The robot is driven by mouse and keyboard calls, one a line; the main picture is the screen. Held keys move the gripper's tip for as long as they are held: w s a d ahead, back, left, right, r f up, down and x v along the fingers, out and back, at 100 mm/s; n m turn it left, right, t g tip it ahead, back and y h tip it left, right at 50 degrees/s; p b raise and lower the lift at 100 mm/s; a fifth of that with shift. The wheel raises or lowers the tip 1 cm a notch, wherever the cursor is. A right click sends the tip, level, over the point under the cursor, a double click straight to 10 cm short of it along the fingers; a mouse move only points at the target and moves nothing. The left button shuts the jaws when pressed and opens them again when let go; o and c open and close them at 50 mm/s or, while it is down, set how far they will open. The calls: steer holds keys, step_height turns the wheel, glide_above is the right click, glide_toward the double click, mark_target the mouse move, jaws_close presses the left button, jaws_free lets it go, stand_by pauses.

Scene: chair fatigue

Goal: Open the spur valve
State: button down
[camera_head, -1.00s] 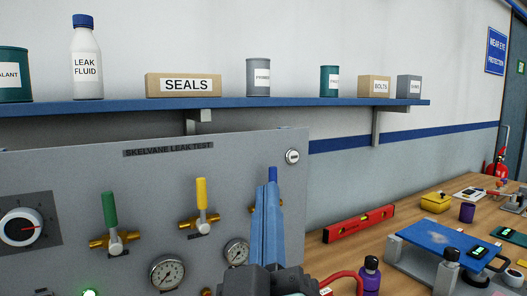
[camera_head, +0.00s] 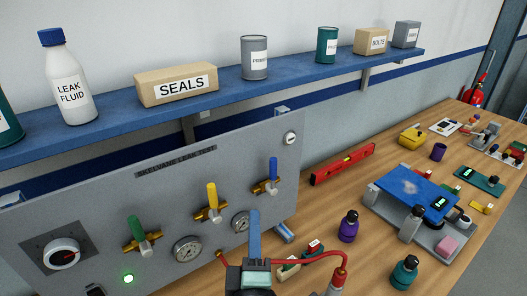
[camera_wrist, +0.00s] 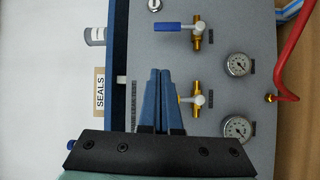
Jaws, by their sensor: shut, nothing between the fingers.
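Three small brass valves are on the grey leak test panel (camera_head: 95,190). They have a green handle (camera_head: 136,228), a yellow handle (camera_head: 212,196) and a blue handle (camera_head: 273,168). All three handles stand up, across their horizontal brass bodies. I cannot read which one is labelled as the spur valve. My gripper (camera_head: 254,213) is shut and empty, its blue fingers in front of the panel below the blue valve in the head view. In the wrist view my fingers (camera_wrist: 160,72) partly cover the yellow handle (camera_wrist: 181,99); the blue handle (camera_wrist: 168,27) is clear. I see no contact.
Gauges (camera_head: 187,250) and a dial (camera_head: 62,254) are on the panel, with a lit green lamp (camera_head: 128,278). A blue shelf (camera_head: 215,97) with cans and boxes overhangs it. A red hose (camera_head: 305,262) is near my gripper. The bench at right holds several tools.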

steer(key=shift+a+f+n+g+p, duration=0.2)
steer(key=shift+f+n+g+p, duration=0.15)
steer(key=shift+n+p, duration=0.3)
steer(key=p, duration=0.3)
glide_toward(273, 176)
steer(key=w+a+r, duration=0.1)
steer(key=w+a, duration=0.3)
steer(key=a, duration=0.1)
steer(key=shift+w+d+p, duration=0.3)
steer(key=shift+w+d, duration=1.2)
steer(key=shift+d, duration=0.1)
